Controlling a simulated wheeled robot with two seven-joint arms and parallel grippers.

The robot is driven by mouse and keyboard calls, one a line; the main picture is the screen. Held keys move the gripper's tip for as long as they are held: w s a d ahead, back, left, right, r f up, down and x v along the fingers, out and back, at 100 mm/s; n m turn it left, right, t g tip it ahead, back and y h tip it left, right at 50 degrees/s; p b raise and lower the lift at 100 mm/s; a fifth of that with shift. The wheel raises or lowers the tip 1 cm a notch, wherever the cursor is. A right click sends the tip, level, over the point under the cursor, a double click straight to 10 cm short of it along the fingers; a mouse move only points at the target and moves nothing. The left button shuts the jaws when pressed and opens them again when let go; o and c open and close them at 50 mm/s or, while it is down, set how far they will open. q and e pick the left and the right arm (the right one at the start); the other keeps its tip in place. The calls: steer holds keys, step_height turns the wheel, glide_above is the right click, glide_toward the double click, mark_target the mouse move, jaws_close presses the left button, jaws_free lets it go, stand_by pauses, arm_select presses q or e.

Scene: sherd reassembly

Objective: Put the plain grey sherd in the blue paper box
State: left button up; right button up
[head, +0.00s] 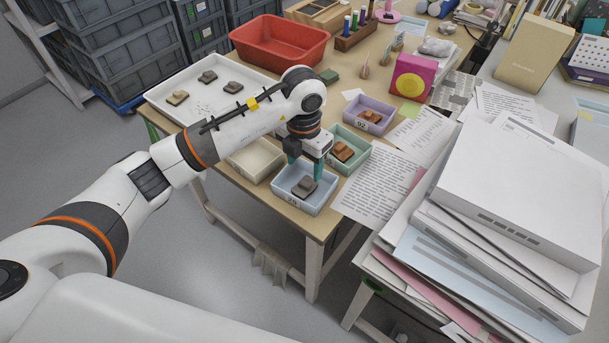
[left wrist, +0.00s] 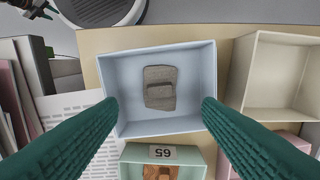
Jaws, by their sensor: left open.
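The blue paper box (head: 318,205) stands at the table's front corner, and it fills the middle of the left wrist view (left wrist: 204,62). A grey sherd (head: 304,187) with a raised block on its face lies on the box floor, apart from the walls. It shows whole in the left wrist view (left wrist: 158,76). My left gripper (head: 305,172) is open and empty above the box, with its teal fingers apart and not touching the sherd. Part of my right gripper (left wrist: 40,9) shows at the top left of the left wrist view; its jaws are unclear.
A cream box (head: 257,160), a green box (head: 357,161) and a purple box (head: 372,106) stand close by; the last two hold brown sherds. A white tray (head: 165,111) holds several sherds. Paper stacks (head: 520,190) rise at the right.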

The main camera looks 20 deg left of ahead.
arm_select(q)
step_height(320, 180, up, 5)
steer(key=shift+s+r, duration=0.1)
steer(key=shift+r, duration=0.05)
stand_by(0.5)
